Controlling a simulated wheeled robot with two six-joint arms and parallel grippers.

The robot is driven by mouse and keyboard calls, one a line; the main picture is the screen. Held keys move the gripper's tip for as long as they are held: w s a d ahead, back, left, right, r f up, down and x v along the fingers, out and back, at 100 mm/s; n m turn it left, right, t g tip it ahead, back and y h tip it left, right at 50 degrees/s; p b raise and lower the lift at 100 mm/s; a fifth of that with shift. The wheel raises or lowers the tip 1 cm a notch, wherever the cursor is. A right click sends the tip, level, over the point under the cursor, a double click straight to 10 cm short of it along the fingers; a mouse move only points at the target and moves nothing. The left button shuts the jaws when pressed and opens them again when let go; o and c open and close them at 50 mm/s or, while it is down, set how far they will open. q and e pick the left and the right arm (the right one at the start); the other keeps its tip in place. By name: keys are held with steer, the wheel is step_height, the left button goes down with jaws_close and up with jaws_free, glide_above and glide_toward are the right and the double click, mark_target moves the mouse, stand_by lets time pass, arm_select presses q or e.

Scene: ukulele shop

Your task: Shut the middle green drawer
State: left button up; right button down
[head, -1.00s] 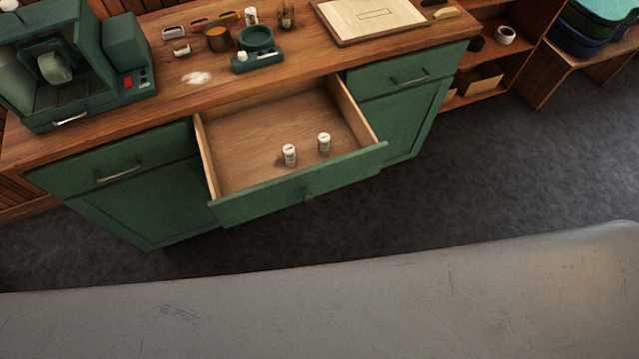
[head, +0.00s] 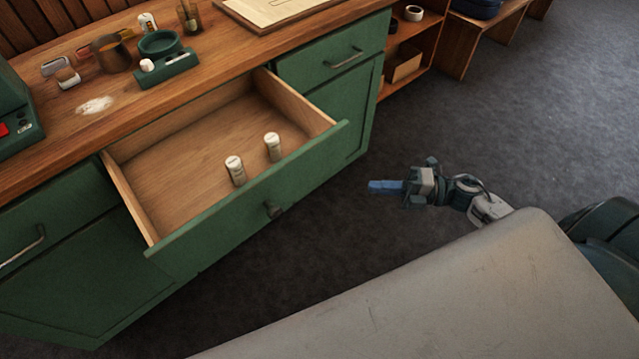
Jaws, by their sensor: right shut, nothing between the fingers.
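The middle green drawer (head: 255,212) stands pulled out of the green cabinet, its wooden inside showing. It has a dark knob (head: 272,210) on its front. My right gripper (head: 372,187), with blue fingertips, is shut and empty. In the picture it is to the right of the drawer front, apart from it, over the grey floor. My left gripper is not in view.
The wooden counter top (head: 60,140) holds a green scale (head: 165,62), a brown cup (head: 110,53), a white powder patch (head: 95,105) and a board (head: 275,10). Closed green drawers flank the open one, left (head: 60,215) and right (head: 320,58). The floor (head: 470,120) right of the cabinet is clear.

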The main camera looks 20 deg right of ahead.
steer(key=p, duration=0.3)
glide_toward(307, 173)
steer(key=a, duration=0.4)
steer(key=shift+w+a+f, duration=0.1)
steer(key=shift+w+a, duration=0.15)
steer(key=shift+w, duration=0.3)
steer(key=shift+w+a, duration=0.25)
steer(key=shift+w, duration=0.3)
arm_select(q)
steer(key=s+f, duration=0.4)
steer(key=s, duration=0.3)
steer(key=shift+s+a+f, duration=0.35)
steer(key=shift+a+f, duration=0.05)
arm_select(e)
steer(key=shift+w+a+f, duration=0.1)
steer(key=shift+w, duration=0.15)
steer(key=shift+w, duration=0.15)
